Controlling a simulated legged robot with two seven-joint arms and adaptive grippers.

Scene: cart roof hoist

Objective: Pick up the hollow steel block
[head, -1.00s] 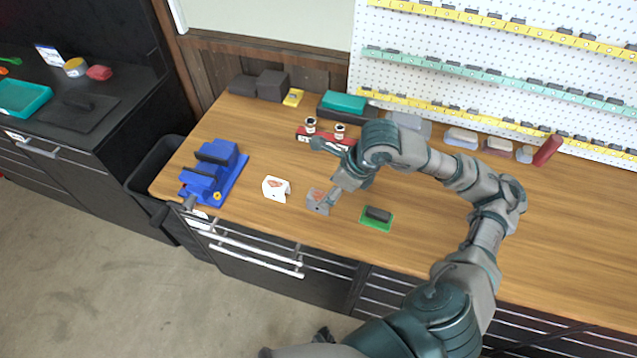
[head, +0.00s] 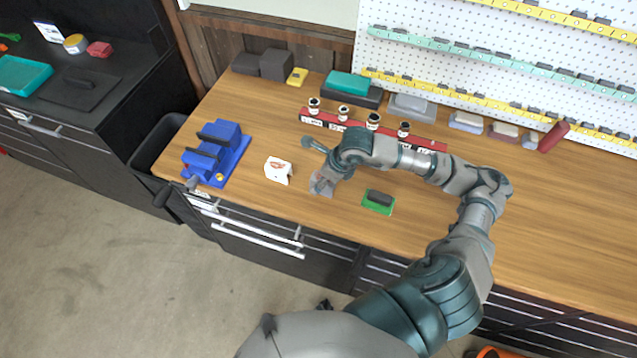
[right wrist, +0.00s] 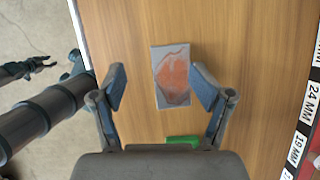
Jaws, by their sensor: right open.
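The hollow steel block (head: 318,186) is grey with an orange-red patch on top. The right gripper is open and empty; in the head view the gripper (head: 319,165) partly covers the block. A dark arm end, probably my left gripper (right wrist: 38,67), shows small at the left of the wrist view; its jaws are unclear.
A red rack with several sockets (head: 330,122) stands behind. A blue vise (head: 216,153) is at the bench's left end. Bare bench lies in front of the steel block, up to the front edge.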

